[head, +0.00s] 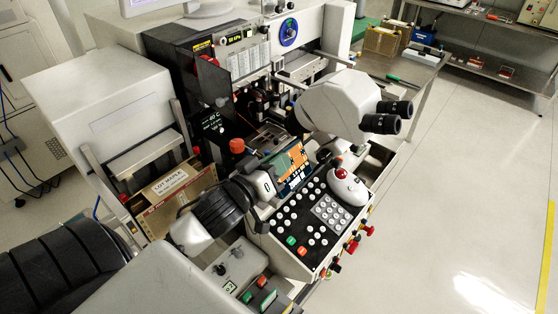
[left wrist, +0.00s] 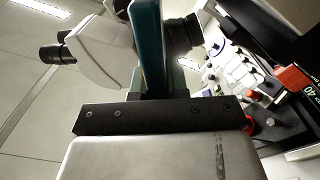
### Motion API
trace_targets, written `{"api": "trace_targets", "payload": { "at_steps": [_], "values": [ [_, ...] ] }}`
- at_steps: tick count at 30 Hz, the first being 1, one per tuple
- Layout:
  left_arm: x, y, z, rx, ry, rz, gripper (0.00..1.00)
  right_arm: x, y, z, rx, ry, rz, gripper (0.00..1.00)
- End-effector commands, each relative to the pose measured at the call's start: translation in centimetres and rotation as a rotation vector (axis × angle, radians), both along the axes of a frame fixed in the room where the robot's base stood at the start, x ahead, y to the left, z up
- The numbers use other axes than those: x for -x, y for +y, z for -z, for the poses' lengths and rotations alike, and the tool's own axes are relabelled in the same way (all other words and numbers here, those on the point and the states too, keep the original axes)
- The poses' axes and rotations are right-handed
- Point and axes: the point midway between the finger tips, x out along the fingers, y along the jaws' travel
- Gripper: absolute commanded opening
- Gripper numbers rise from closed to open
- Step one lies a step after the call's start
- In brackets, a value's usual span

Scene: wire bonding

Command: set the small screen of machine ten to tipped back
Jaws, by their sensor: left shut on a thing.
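The small screen (head: 291,168) shows an orange, white and blue picture. It stands at the back of the keypad panel, below the microscope, with its face tilted somewhat upward. My left gripper (head: 272,175) comes in from the left and is shut on the screen's left edge. In the left wrist view a teal slab (left wrist: 149,50), seemingly the screen seen edge-on, rises from my dark gripper bar (left wrist: 150,117). The fingertips are largely hidden in the head view. I cannot tell the screen's exact tilt. My right gripper is not in view.
The microscope (head: 345,102) overhangs just behind and right of the screen. The keypad panel (head: 312,215) and a trackball (head: 345,188) lie in front. An orange-red knob (head: 237,146) and a cardboard box (head: 178,195) are to the left. Open floor lies to the right.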

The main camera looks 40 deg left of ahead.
Motion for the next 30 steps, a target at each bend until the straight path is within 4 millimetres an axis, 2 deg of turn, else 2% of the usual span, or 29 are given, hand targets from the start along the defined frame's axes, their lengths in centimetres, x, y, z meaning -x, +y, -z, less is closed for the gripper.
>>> {"api": "trace_targets", "payload": {
  "at_steps": [3, 9, 19, 20, 24, 25, 30],
  "values": [
    [0.0, 0.9, 0.3, 0.136, 0.013, -0.004, 0.0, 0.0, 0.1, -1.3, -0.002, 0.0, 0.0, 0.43],
    [-0.1, 1.7, 1.2, 0.286, 0.023, -0.002, 0.0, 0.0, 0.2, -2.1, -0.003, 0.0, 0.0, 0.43],
    [-0.1, 1.8, 1.4, 0.306, 0.022, -0.002, 0.0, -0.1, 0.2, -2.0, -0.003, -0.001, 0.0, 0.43],
    [-0.1, 1.8, 1.4, 0.306, 0.022, -0.002, 0.16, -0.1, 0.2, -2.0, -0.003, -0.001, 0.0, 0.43],
    [-0.1, 1.8, 1.4, 0.305, 0.022, -0.002, 0.38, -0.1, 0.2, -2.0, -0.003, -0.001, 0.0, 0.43],
    [-0.1, 1.8, 1.4, 0.305, 0.022, -0.002, 0.4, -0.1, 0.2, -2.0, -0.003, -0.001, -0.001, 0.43],
    [-0.1, 1.8, 1.4, 0.305, 0.023, -0.001, 0.4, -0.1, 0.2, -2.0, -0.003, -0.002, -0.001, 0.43]
  ]
}}
